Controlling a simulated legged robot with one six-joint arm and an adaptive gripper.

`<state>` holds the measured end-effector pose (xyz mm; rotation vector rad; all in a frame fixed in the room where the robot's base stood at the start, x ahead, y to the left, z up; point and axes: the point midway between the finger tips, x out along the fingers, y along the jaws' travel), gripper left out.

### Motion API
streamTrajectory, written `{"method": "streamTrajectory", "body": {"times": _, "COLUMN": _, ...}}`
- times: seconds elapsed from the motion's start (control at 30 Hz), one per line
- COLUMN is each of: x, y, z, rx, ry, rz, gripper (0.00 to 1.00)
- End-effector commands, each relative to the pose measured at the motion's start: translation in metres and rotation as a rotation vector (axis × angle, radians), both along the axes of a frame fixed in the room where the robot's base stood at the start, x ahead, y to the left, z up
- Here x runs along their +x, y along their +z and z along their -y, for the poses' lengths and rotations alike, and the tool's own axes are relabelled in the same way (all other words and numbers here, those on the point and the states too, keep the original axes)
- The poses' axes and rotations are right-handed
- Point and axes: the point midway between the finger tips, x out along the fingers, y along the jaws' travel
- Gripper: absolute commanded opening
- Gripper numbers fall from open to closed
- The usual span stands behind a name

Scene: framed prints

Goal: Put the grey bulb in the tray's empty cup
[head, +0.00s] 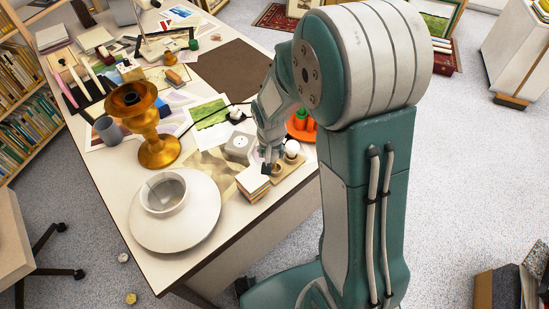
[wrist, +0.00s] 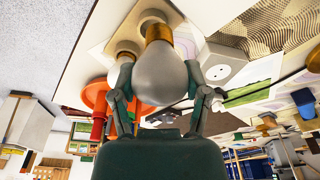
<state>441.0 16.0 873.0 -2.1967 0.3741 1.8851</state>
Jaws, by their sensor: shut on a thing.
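My gripper (wrist: 160,98) is shut on the grey bulb (wrist: 158,72), holding its round glass between the two fingers. Its brass screw base points away from my palm, toward the tray. In the head view my gripper (head: 270,164) is low over the near left part of the small wooden tray (head: 293,168), and the bulb is mostly hidden. A dark round cup shows in the tray beside the fingers. Another white bulb (head: 292,148) stands in the tray; it also shows in the wrist view (wrist: 123,47). I cannot tell whether the held bulb's base is inside the cup.

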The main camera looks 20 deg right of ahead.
Motion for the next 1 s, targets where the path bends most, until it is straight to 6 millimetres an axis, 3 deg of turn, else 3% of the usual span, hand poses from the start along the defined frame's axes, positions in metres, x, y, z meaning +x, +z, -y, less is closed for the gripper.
{"method": "streamTrajectory", "body": {"times": 0.1, "x": 0.01, "y": -0.017, "z": 0.009, "rx": 0.0, "ry": -0.002, "rz": -0.001, "gripper": 0.24}}
{"method": "streamTrajectory", "body": {"times": 0.37, "x": 0.021, "y": -0.034, "z": 0.017, "rx": -0.002, "ry": 0.0, "rz": -0.001, "gripper": 0.24}}
{"method": "streamTrajectory", "body": {"times": 0.53, "x": 0.02, "y": -0.059, "z": 0.015, "rx": -0.001, "ry": 0.001, "rz": -0.003, "gripper": 0.24}}
{"method": "streamTrajectory", "body": {"times": 0.87, "x": 0.02, "y": -0.063, "z": 0.016, "rx": -0.001, "ry": 0.001, "rz": 0.0, "gripper": 0.24}}
{"method": "streamTrajectory", "body": {"times": 0.9, "x": 0.02, "y": -0.063, "z": 0.016, "rx": -0.001, "ry": 0.001, "rz": 0.001, "gripper": 0.7}}
{"method": "streamTrajectory", "body": {"times": 0.97, "x": 0.02, "y": -0.063, "z": 0.016, "rx": -0.001, "ry": 0.0, "rz": 0.001, "gripper": 0.95}}
{"method": "streamTrajectory", "body": {"times": 1.0, "x": 0.02, "y": -0.063, "z": 0.015, "rx": -0.001, "ry": 0.0, "rz": 0.001, "gripper": 0.95}}
